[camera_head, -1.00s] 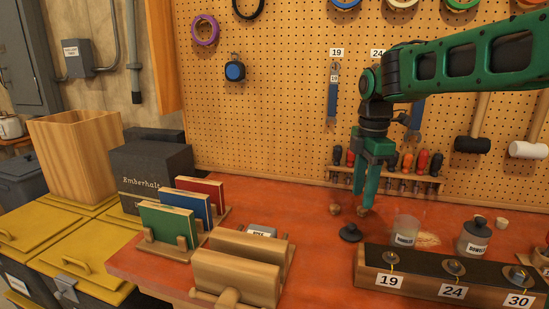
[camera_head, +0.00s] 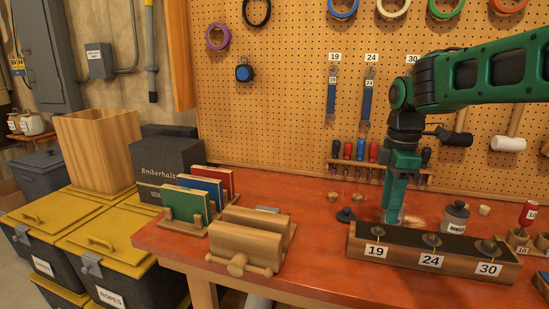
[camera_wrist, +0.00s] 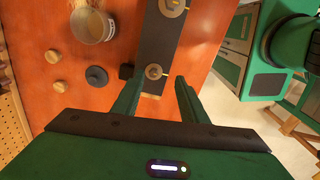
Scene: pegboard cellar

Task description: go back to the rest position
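My green gripper (camera_head: 397,205) hangs fingers-down over the red workbench (camera_head: 318,202), behind the long 19/24/30 block (camera_head: 404,252). In the wrist view its two fingers (camera_wrist: 158,88) are spread apart with nothing held between them. The near end of the dark-topped block (camera_wrist: 160,45) shows beyond the fingertips.
A dark round lid (camera_head: 346,215), small wooden knobs (camera_head: 333,196) and a lidded canister (camera_head: 455,217) are near my gripper. Books (camera_head: 186,204) and a wooden clamp-like stand (camera_head: 240,248) are left. The pegboard (camera_head: 290,90) with tools rises behind.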

